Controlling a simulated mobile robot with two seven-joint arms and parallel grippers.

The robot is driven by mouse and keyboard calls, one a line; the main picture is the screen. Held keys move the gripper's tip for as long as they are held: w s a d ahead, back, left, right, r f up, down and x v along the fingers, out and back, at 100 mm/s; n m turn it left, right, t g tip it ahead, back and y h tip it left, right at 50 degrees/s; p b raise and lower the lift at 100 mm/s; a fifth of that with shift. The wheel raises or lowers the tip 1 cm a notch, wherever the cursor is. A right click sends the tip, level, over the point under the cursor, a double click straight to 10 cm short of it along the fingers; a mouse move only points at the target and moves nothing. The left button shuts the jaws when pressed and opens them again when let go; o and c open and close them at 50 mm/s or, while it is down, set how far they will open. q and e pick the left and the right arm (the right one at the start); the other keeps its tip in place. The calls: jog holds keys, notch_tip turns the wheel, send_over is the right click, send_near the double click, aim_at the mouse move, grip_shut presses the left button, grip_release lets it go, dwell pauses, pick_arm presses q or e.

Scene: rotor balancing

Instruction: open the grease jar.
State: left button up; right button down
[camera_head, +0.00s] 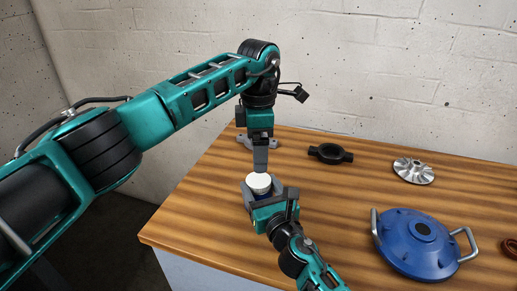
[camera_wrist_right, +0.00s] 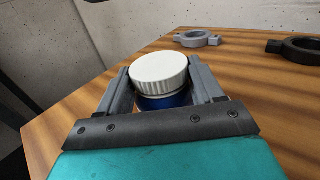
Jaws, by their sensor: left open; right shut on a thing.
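The grease jar (camera_wrist_right: 165,101) has a blue body and a ribbed white lid (camera_wrist_right: 160,68), which sits on top of it. In the head view the lid (camera_head: 259,183) shows near the table's left part, and the body is mostly hidden. My right gripper (camera_wrist_right: 160,90) is shut on the blue body, one finger on each side, below the lid. The jar looks upright. My left gripper (camera_head: 260,168) points down just above the lid and is open. Its fingers overlap in the head view, so the gap between them is hidden. It does not show in the right wrist view.
On the wooden table (camera_head: 345,215), a grey ring-shaped part (camera_wrist_right: 197,40) lies behind the jar. A black ring-shaped part (camera_head: 330,153), a silver impeller (camera_head: 413,170) and a blue housing with handles (camera_head: 413,242) lie to the right. The table's left edge is close to the jar.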

aim_at(259, 179)
pick_arm(q)
notch_tip(259, 179, down, 8)
jog(key=shift+r, duration=0.15)
jog(key=shift+c, duration=0.2)
jog(key=c, duration=1.1)
jog(key=shift+o, duration=0.2)
jog(key=n, duration=0.6)
jog(key=shift+n, duration=0.4)
jog(key=o, duration=1.2)
